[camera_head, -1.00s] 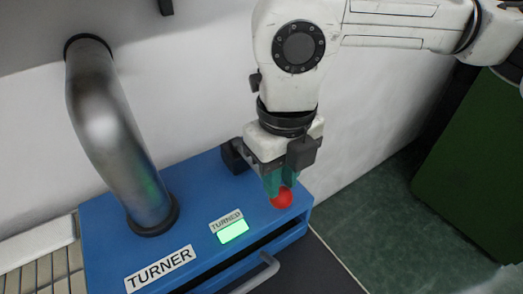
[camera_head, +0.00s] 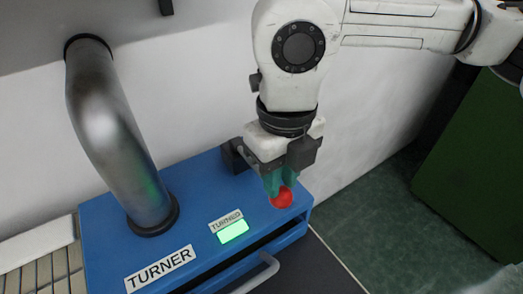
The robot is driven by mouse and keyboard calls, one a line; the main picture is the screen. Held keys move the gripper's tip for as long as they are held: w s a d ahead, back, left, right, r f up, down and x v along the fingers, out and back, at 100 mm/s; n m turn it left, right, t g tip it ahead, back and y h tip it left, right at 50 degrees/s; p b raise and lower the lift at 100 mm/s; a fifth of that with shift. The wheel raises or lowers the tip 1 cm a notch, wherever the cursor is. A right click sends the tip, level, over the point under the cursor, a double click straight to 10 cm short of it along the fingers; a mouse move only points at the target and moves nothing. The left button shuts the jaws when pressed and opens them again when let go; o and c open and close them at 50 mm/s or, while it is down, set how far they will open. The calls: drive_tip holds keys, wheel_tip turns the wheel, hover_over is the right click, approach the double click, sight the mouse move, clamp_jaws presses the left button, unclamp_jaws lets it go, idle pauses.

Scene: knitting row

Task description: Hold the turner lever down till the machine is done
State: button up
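The blue turner machine (camera_head: 104,238) stands against the wall, with a "TURNER" label (camera_head: 160,268) on its top. A green lamp (camera_head: 233,232) glows beside the "TURNED" label (camera_head: 226,219). The turner lever's red knob (camera_head: 283,199) is at the machine's right side, just below my gripper's teal fingertips (camera_head: 280,182). The fingertips touch or overlap the knob from above. The lever's rod is mostly hidden behind my gripper; its dark mount (camera_head: 234,157) shows to the left. The gap between the fingers is too small to judge.
A thick metal pipe (camera_head: 112,140) rises from the machine's left part. A grey handle (camera_head: 262,272) sticks out at the machine's front, above a dark surface (camera_head: 318,272). A green cabinet (camera_head: 470,165) stands at the right. Green floor lies between.

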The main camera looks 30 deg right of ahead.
wheel_tip(320, 180, up, 13)
drive_tip(key=p, duration=0.6)
idle(0.8)
idle(0.5)
